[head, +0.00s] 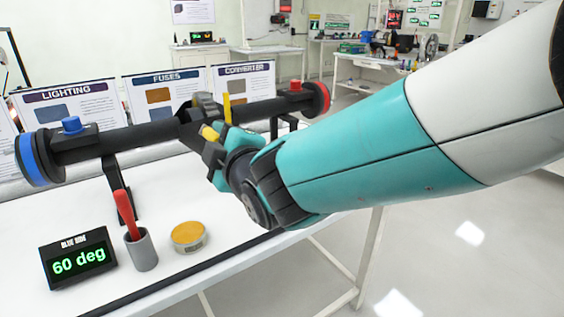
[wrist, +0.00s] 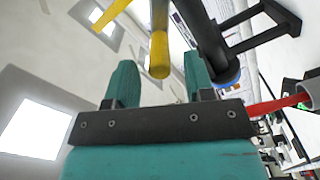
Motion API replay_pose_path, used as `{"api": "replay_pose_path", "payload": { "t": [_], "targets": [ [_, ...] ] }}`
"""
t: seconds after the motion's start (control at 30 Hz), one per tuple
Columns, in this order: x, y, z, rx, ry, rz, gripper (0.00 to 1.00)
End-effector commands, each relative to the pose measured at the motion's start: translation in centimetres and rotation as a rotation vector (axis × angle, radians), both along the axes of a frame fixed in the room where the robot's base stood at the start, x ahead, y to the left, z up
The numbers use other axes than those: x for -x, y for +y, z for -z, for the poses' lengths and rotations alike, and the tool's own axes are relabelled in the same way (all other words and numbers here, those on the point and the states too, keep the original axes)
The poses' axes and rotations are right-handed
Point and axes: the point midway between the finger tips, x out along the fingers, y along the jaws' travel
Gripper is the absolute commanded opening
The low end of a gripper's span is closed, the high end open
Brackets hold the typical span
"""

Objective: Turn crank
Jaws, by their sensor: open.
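A black horizontal shaft (head: 85,146) carries a blue rim (head: 37,158) at its left end and a red rim (head: 318,98) at its right end. Yellow crank parts show near its middle: an upright yellow bar (head: 227,108) and a yellow tip (head: 209,133). My gripper (head: 213,153) is at the yellow tip, partly hiding the crank. In the wrist view, my gripper (wrist: 158,72) is open, with a yellow rod (wrist: 159,52) between its teal fingers. Whether either finger touches the rod, I cannot tell.
In front of the shaft stand a grey cup (head: 141,250) with a red-handled tool (head: 126,213) and a round yellow-topped tin (head: 188,236). Signboards (head: 166,93) stand behind the shaft. Black stands hold the shaft above the white table. The table's front edge runs below my arm.

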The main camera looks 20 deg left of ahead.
Motion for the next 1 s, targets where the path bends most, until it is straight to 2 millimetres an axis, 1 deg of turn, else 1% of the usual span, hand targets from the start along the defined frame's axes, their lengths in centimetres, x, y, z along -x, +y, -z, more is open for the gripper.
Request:
{"api": "replay_pose_path", "payload": {
  "t": [0.03,0.3,0.4,0.5,0.7,1.0],
  "targets": [
    [0.8,-1.0,0.0,0.001,0.001,-0.001,0.48],
    [5.0,-6.3,0.1,0.0,0.0,-0.004,0.48],
    [6.3,-7.9,0.2,0.001,0.001,-0.003,0.48],
    [7.2,-9.2,0.2,0.002,0.0,-0.003,0.48],
    [8.1,-10.4,0.1,0.001,0.001,-0.002,0.48],
    [8.1,-10.5,0.0,0.0,0.002,-0.002,0.48]
  ]
}}
